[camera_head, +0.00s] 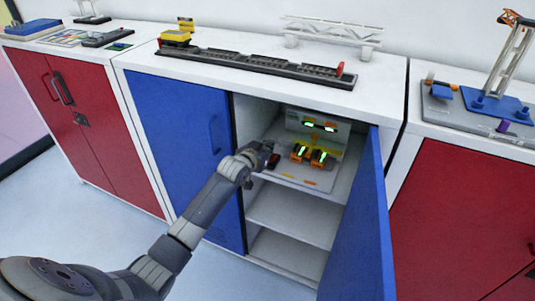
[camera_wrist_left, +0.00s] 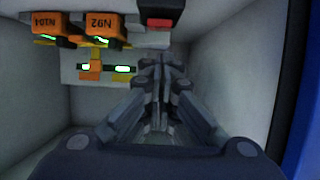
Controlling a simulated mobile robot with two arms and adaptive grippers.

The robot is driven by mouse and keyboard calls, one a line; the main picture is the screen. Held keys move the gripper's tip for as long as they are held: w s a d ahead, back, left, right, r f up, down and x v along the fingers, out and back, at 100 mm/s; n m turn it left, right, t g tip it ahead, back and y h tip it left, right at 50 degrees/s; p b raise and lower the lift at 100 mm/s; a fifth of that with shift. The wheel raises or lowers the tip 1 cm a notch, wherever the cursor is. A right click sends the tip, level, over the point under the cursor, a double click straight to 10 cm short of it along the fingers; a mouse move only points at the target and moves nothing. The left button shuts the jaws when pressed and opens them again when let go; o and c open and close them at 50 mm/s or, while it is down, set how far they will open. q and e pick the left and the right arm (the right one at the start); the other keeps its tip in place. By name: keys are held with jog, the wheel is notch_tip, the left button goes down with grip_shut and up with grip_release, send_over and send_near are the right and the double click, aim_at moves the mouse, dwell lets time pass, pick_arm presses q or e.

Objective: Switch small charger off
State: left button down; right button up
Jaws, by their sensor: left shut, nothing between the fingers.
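The charger station (camera_head: 318,123) stands on the top shelf of the open cabinet, with green lights lit on its pale panel. Two orange units (camera_head: 308,154) with green lights sit in front of the panel; in the left wrist view one reads N92 (camera_wrist_left: 103,27) and the other N104 (camera_wrist_left: 45,25). A red switch-like part with a dark edge (camera_wrist_left: 160,12) shows at the top of the left wrist view. My left gripper (camera_head: 266,158) is inside the cabinet opening, left of the orange units. Its fingers (camera_wrist_left: 162,62) are shut and empty, close to the red part; contact cannot be told.
The blue right door (camera_head: 362,225) stands open toward me; the blue left door (camera_head: 185,140) is shut. Lower shelves (camera_head: 293,218) are empty. A model track (camera_head: 255,66) and a white gantry (camera_head: 333,31) stand on top. Red cabinets (camera_head: 105,130) flank both sides.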

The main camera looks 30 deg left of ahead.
pick_arm(q)
jog(key=shift+s+f, duration=0.15)
jog(key=shift+f, duration=0.75)
jog(key=shift+s+f+b, duration=0.1)
jog(key=shift+f+b, duration=0.25)
jog(key=shift+s+f+t+b, duration=0.25)
jog(key=shift+f+t+b, duration=0.25)
jog(key=shift+t+b, duration=0.15)
jog(key=shift+r+p, duration=0.35)
jog(key=shift+r, duration=0.1)
jog(key=r+p+v, duration=0.1)
jog(key=p+v, duration=0.2)
jog(key=v, duration=0.8)
jog(key=shift+r, duration=0.4)
pick_arm(e)
jog(key=shift+s+a+r, duration=0.2)
jog(key=shift+s+r, duration=0.1)
jog(key=shift+r, duration=0.25)
jog(key=shift+s+a+r, duration=0.15)
jog(key=shift+s+r, duration=0.1)
jog(key=shift+r, duration=0.25)
pick_arm(q)
jog(key=shift+w, duration=0.1)
pick_arm(e)
jog(key=shift+d, duration=0.35)
